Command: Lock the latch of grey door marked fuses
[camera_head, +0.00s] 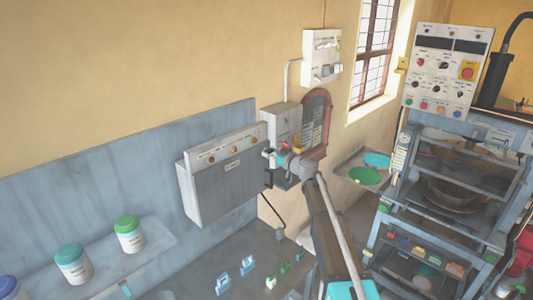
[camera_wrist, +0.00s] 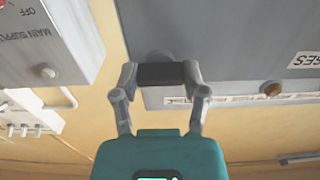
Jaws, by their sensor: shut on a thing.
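My gripper (camera_head: 271,157) is at the door's right edge.
A main supply switch box (camera_wrist: 52,40) stands close beside the fuse box, a narrow gap apart. Brown round fittings (camera_head: 234,149) line the fuse box's upper strip. A shelf with jars (camera_head: 130,236) and a bench are below.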

